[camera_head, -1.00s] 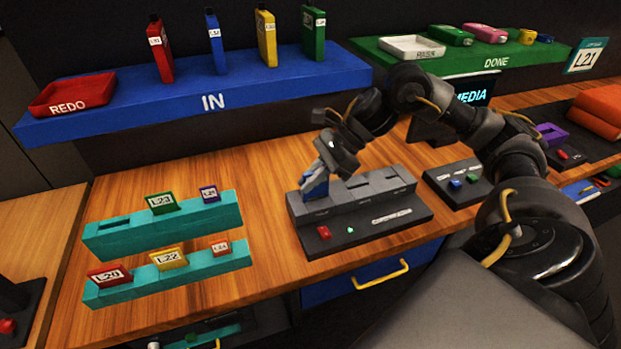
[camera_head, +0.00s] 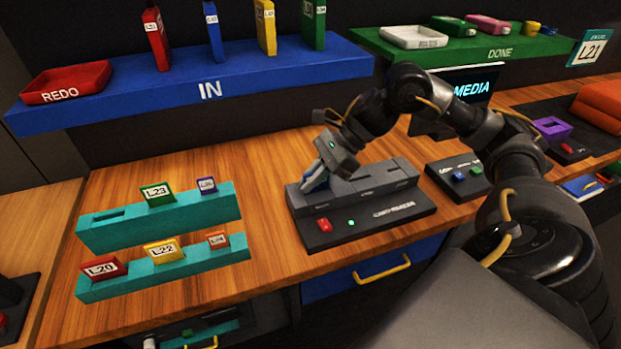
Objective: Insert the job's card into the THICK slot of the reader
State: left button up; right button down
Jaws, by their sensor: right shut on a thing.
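A blue card (camera_head: 316,182) is in my right gripper (camera_head: 319,175), over the left end of the reader (camera_head: 345,208). The card's lower edge meets the left part of the reader's raised block; how deep it sits there I cannot tell. The gripper is shut on it and tilted, and hides much of it. Other slots show along the block to the right; their labels are too small to read. The reader's front has a red button and a lit green light. My left gripper is not in view.
Two teal racks (camera_head: 190,218) hold several labelled cards; the back rack's left slot is empty. A blue IN shelf (camera_head: 290,70) and a green DONE shelf (camera_head: 460,55) run behind. A small button box (camera_head: 458,180) stands right of the reader. Wood between racks and reader is clear.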

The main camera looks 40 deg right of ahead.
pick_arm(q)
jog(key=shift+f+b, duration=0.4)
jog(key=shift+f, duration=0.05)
pick_arm(e)
jog(key=shift+f, duration=0.5)
jog(key=c, duration=1.8)
grip_release()
jog(key=shift+c, duration=0.2)
jog(key=o, duration=0.4)
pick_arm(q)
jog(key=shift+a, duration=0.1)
pick_arm(e)
jog(key=shift+s+f, duration=0.15)
